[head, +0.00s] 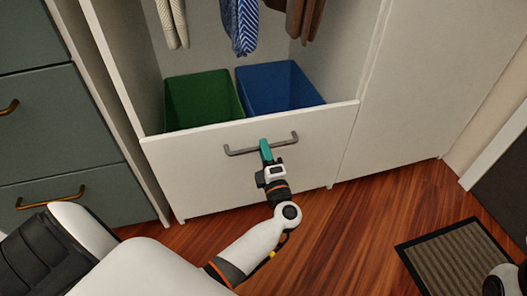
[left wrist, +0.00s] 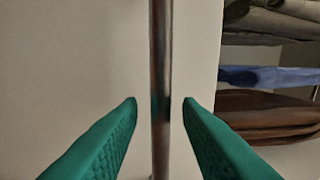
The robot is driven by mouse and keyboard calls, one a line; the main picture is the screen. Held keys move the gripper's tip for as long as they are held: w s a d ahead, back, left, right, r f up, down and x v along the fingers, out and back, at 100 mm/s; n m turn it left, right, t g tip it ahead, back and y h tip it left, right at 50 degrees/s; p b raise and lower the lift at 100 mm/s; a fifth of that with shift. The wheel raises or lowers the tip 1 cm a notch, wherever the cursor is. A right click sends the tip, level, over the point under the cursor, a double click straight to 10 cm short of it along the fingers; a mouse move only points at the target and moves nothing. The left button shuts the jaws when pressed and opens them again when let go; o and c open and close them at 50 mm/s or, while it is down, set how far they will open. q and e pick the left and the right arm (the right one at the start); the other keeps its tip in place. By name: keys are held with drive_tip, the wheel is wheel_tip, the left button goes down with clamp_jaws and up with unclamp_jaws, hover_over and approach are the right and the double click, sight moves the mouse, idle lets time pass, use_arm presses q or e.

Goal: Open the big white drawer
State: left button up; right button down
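The big white drawer (head: 200,165) is at the bottom of a white wardrobe in the head view. Its front is in line with the cabinet face as far as I can tell. A grey bar handle (head: 238,152) runs along its upper front; in the left wrist view the handle (left wrist: 160,60) stands upright in the picture. My left gripper (head: 264,146) is at the handle's middle. Its two teal fingers (left wrist: 160,104) are open, one on each side of the bar, with gaps showing. My right gripper is not in view.
A green bin (head: 200,98) and a blue bin (head: 278,88) stand behind the drawer front, under hanging clothes (head: 240,24). A dark green cabinet (head: 65,125) with brass handles is at left. Wooden floor (head: 345,220) before the drawer is clear; a mat (head: 455,262) lies at right.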

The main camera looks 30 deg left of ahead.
use_arm(q)
drive_tip(key=shift+w+a+r, duration=0.15)
drive_tip(key=shift+w+a, duration=0.3)
drive_tip(key=shift+a, duration=0.1)
clamp_jaws()
